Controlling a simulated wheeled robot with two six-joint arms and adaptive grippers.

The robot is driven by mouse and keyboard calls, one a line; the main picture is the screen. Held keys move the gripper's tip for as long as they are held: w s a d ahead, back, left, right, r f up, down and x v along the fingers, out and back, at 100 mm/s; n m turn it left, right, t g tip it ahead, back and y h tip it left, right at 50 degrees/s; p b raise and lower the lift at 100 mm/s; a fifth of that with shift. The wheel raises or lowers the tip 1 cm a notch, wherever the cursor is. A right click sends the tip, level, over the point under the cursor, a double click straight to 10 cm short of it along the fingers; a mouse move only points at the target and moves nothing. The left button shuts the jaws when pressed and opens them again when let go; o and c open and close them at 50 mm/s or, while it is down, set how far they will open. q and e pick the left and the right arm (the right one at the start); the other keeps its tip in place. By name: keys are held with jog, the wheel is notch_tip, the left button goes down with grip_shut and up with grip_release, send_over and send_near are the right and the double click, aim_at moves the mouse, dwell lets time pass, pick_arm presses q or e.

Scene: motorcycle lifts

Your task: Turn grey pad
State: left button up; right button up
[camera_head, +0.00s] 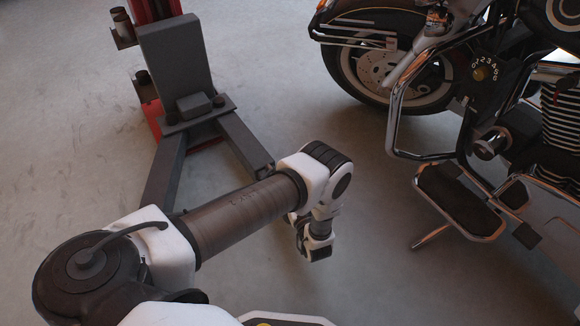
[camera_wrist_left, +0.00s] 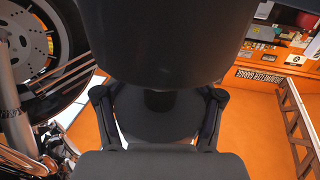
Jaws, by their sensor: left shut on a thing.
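In the left wrist view a large, dark, rounded body, which looks like the grey pad (camera_wrist_left: 165,45), fills the upper middle. My left gripper (camera_wrist_left: 160,100) has its two black fingers on either side below this body. The fingertips are hidden behind it, and the gripper is shut on it. In the head view my left arm reaches across the middle and its wrist bends down between the lift and the motorcycle. The fingers and the held pad cannot be made out there. My right gripper is in neither view.
A grey lift with a red post (camera_head: 178,65) and two low arms (camera_head: 245,145) stands behind my arm. A motorcycle (camera_head: 470,120) with chrome bars and a footboard (camera_head: 460,200) is close on the right. The floor between them is clear.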

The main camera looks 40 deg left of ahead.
pick_arm(q)
jog(key=shift+s+f, duration=0.1)
jog(key=shift+f, duration=0.15)
dwell(0.6)
jog(key=o, duration=1)
jog(key=shift+r, duration=0.1)
